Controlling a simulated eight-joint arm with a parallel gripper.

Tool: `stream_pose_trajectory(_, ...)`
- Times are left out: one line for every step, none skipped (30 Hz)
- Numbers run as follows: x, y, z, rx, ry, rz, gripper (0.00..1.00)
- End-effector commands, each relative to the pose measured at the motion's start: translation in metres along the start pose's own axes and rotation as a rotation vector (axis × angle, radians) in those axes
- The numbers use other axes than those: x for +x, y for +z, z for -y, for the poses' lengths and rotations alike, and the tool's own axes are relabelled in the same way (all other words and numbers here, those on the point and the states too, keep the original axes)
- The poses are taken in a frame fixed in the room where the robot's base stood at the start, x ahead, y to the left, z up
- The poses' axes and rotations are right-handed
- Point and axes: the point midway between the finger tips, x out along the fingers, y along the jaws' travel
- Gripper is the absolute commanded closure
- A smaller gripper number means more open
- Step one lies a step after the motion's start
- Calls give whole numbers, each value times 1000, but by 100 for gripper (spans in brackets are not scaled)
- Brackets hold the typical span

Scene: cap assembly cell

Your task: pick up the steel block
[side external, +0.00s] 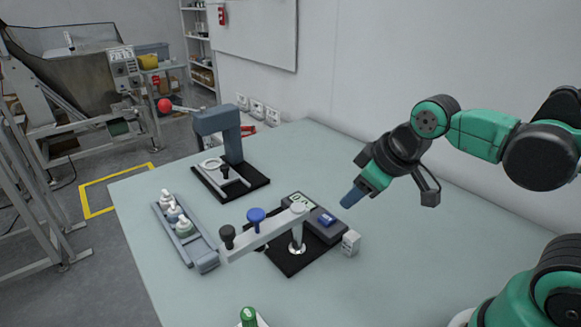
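A small light-grey block (350,241), the thing here that looks most like the steel block, stands on the table. It is just right of the black-based device with a green display, and small dark marks show on its front. My gripper (350,199) comes in from the right and points down to the left. Its blue-grey fingers are in the air above and behind the block, apart from it. The fingers look like one shape from this side, so I cannot tell whether they are open or shut. No held object can be made out.
The display device (322,229) has a light bar with black and blue knobs reaching left. A press (228,150) with a red-ball lever stands behind it. A grey rack (206,262) holds several white-topped pieces. A green knob (248,316) shows in front.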

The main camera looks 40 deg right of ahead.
Motion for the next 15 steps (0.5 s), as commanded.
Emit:
stream_pose_trajectory(4,0,-2,-121,-13,49,61)
stream_pose_trajectory(6,0,-3,-208,-27,82,61)
stream_pose_trajectory(10,2,-4,-330,-52,126,61)
stream_pose_trajectory(13,3,-6,-423,-74,158,61)
stream_pose_trajectory(16,4,-6,-514,-100,187,61)
stream_pose_trajectory(20,6,-8,-633,-139,222,61)
stream_pose_trajectory(22,7,-8,-718,-170,246,61)
stream_pose_trajectory(25,9,-9,-798,-202,265,61)
stream_pose_trajectory(28,11,-10,-896,-245,287,61)
stream_pose_trajectory(31,12,-10,-963,-277,300,61)
stream_pose_trajectory(33,13,-11,-1024,-307,310,61)
stream_pose_trajectory(35,15,-11,-1093,-344,320,61)
stream_pose_trajectory(37,16,-12,-1138,-367,325,61)
stream_pose_trajectory(38,17,-12,-1175,-389,329,61)
stream_pose_trajectory(40,18,-12,-1215,-411,332,61)
